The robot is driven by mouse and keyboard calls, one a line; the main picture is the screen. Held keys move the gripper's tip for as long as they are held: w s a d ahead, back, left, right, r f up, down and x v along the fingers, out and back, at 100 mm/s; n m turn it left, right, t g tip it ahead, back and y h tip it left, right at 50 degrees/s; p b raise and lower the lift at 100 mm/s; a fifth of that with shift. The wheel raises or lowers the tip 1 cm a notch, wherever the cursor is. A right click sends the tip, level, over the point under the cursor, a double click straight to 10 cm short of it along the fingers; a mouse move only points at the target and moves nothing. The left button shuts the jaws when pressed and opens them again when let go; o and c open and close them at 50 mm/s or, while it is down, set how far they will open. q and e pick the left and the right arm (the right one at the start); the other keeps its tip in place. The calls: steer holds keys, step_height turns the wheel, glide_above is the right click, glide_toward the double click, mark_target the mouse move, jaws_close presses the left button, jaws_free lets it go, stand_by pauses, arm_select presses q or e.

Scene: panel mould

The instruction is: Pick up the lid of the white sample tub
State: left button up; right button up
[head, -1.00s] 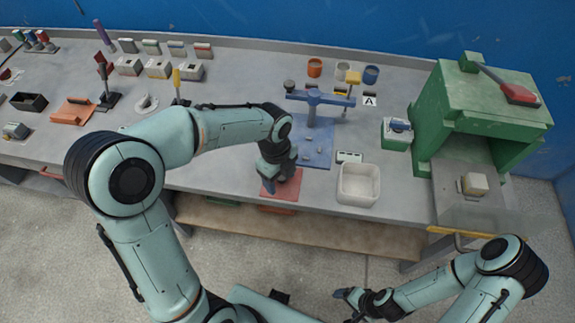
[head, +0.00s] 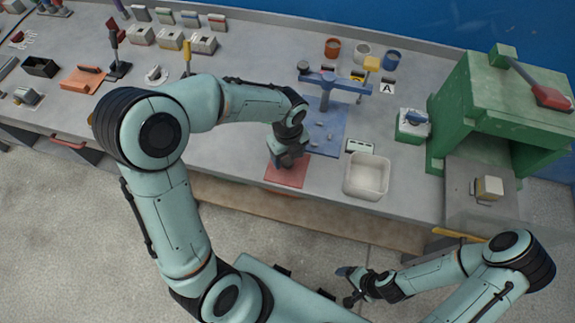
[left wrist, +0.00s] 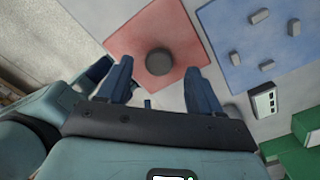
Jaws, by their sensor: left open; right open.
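A white tub (head: 362,52) stands between an orange and a blue one at the back of the bench; no separate white lid can be made out. A dark round piece (left wrist: 159,61) lies on the red mat (left wrist: 135,38) in the left wrist view; I cannot tell whether it is a lid. My left gripper (head: 286,164) is above the red mat, and its fingers (left wrist: 158,82) are open and empty, with the round piece between and beyond them. In the head view my left gripper hides that piece. My right gripper (head: 346,286) is open, low in front of the bench, away from the tubs.
A blue mat (head: 330,143) with several small grey blocks and a blue clamp stand (head: 325,95) lie behind the left gripper. A white open basin (head: 352,187) sits to its right. A green press (head: 475,105) stands at the right end.

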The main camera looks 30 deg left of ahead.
mark_target(288, 162)
arm_select(q)
step_height(288, 162, down, 4)
steer(key=shift+r, duration=0.15)
arm_select(e)
steer(key=shift+s+f, duration=0.15)
steer(key=shift+f, duration=0.05)
arm_select(q)
steer(key=c, duration=1.1)
steer(key=shift+r, duration=0.1)
